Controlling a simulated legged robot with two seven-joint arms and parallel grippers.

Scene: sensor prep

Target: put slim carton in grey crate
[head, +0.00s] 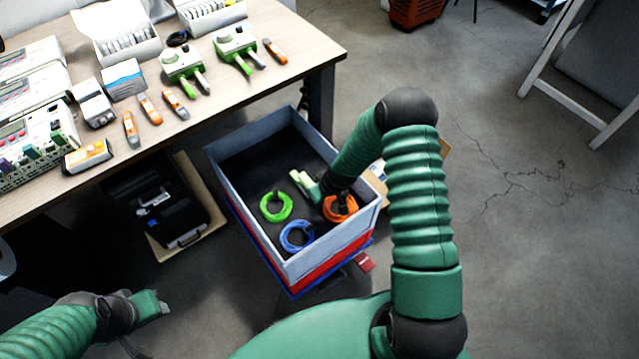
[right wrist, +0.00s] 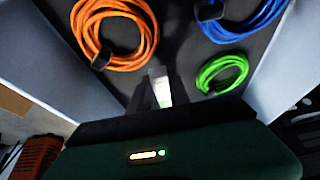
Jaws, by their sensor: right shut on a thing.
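The grey crate (head: 235,140) stands on the floor beside the table, on top of a red and blue crate. My right gripper (head: 308,186) reaches down inside it. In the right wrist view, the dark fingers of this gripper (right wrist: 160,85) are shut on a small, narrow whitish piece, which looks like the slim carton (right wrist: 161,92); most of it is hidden.
Green (head: 276,206), blue (head: 297,236) and orange (head: 340,207) cable coils lie in the crate. The table (head: 235,98) at upper left holds devices, boxes and orange-ended testers. A black case (head: 165,205) sits below it. Floor to the right is mostly clear.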

